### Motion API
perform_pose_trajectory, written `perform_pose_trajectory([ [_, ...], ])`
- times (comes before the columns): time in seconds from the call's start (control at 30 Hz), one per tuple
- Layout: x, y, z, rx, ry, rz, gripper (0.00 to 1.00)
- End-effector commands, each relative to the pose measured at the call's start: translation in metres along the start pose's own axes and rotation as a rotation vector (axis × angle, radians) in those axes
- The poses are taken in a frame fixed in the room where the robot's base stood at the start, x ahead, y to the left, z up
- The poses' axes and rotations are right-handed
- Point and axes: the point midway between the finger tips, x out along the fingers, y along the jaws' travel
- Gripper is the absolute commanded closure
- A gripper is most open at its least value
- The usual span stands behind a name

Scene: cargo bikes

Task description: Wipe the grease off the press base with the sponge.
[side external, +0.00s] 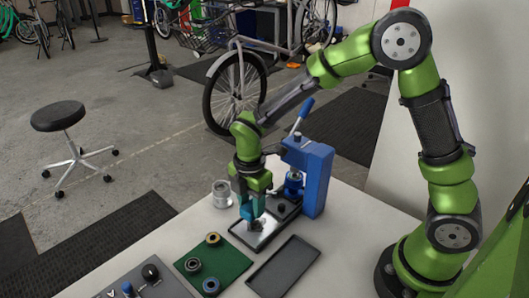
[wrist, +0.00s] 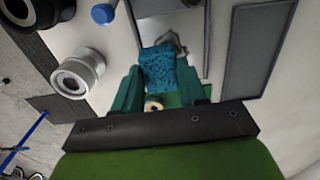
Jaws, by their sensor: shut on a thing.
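The blue press (side external: 312,172) stands on the table, with its flat, dark-rimmed press base (side external: 240,233) in front of it. The base's light plate also shows in the wrist view (wrist: 150,27). A dark grease smear (side external: 257,224) shows on the plate, close by my gripper. My gripper (side external: 251,210) points down over the base, its teal fingers shut on the sponge. The blue, rough-textured sponge (wrist: 171,73) is clear between the fingers in the wrist view. It is low at the plate; whether it touches is hard to tell. The sponge hides part of the plate.
A clear jar (side external: 222,193) stands left of the base and shows in the wrist view (wrist: 78,76). A green mat (side external: 228,262) with several rings lies in front. An empty dark tray (side external: 284,268) lies to the right. A grey tray (side external: 170,287) with small parts is front left.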

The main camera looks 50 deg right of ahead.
Motion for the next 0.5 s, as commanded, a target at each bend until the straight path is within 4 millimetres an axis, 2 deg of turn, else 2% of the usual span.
perform_pose_trajectory([
  [0.23,0.028,-0.001,0.0,-0.001,-0.001,-0.005,0.83],
  [0.3,0.027,-0.007,0.0,-0.001,0.0,-0.001,0.87],
  [0.5,0.028,-0.026,0.0,-0.001,0.0,-0.002,0.87],
])
